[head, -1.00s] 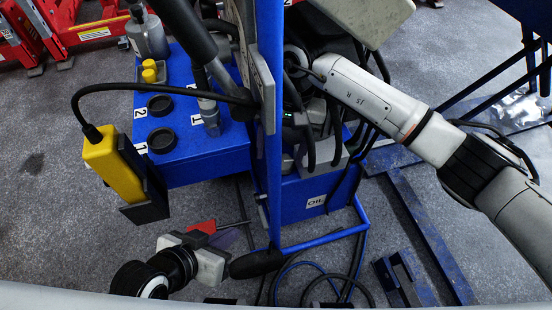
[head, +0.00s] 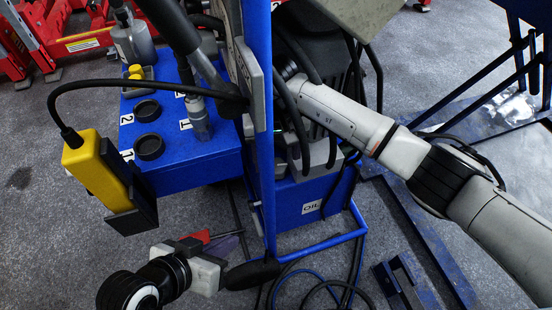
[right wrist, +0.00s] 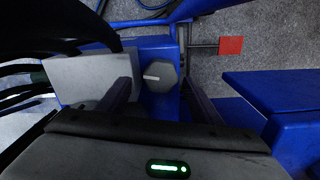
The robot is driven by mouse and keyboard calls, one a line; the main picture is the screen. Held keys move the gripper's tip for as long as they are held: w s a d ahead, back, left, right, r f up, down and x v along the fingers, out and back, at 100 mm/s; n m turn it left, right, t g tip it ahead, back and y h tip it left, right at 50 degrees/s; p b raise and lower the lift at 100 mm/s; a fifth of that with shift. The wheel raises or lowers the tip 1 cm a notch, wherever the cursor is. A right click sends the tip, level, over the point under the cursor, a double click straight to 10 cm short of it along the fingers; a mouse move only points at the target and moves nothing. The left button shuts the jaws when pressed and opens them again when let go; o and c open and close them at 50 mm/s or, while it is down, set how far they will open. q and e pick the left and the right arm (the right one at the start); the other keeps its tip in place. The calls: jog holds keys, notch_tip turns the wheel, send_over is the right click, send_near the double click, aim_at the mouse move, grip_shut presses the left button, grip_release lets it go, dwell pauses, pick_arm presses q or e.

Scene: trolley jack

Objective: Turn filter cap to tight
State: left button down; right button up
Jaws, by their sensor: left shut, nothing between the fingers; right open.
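The filter cap (right wrist: 160,77) is a dark grey hexagonal cap with a white mark pointing left, seen in the right wrist view beside a grey block (right wrist: 90,78). My right gripper (right wrist: 157,84) is open, with one finger on each side of the cap in that view. I cannot tell whether the fingers touch it. In the head view my right wrist (head: 300,92) reaches in behind the blue post and hoses; the cap and fingertips are hidden there. My left gripper (head: 226,244) is shut and empty, low in front of the trolley near a red piece on a rod.
The blue post (head: 264,130) and black hoses (head: 296,125) crowd my right wrist. A blue box (head: 190,150) with round black openings stands left, and a yellow pendant (head: 95,172) hangs before it. Below is a blue tank marked OIL (head: 290,207). Grey floor is open at lower left.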

aim_at(277, 163)
jog(key=c, duration=1.1)
jog(key=shift+d+m, duration=0.1)
jog(key=shift+m, duration=1.5)
jog(key=o, duration=1.1)
jog(key=shift+r+p, duration=0.95)
jog(key=shift+r, duration=2.85)
jog(key=shift+c, duration=0.3)
